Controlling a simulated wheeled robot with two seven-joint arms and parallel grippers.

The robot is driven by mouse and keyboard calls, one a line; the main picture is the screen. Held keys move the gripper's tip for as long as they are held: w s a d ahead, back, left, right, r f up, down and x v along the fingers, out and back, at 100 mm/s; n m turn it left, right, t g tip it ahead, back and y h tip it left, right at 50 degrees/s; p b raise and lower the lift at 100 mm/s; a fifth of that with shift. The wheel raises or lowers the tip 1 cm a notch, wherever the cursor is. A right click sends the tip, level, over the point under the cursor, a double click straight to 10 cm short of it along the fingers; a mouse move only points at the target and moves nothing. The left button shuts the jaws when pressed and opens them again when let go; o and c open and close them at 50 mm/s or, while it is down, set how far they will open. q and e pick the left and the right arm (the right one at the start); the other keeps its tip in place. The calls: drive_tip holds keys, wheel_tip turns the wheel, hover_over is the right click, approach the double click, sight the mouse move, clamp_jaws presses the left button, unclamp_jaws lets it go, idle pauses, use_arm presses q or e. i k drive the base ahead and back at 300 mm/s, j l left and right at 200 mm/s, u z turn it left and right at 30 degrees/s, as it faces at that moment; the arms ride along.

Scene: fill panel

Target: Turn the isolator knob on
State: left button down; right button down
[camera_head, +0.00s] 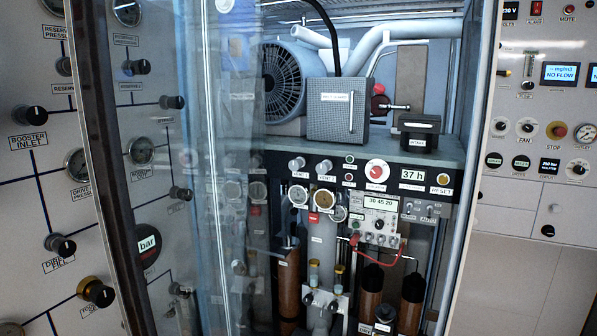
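Neither of my grippers is in view.
A glass pane (165,150) covers the cabinet's left part. A grey box (338,112) and a fan housing (283,82) stand above the strip. A panel of black knobs (30,115) is at left. A right panel holds a red STOP button (557,131).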

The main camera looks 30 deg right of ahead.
sight(376, 172)
drive_tip(key=l+u, duration=0.8)
drive_tip(key=l, duration=0.25)
drive_tip(key=k+l+u, duration=0.15)
drive_tip(key=l+u, duration=0.2)
drive_tip(key=l, duration=0.15)
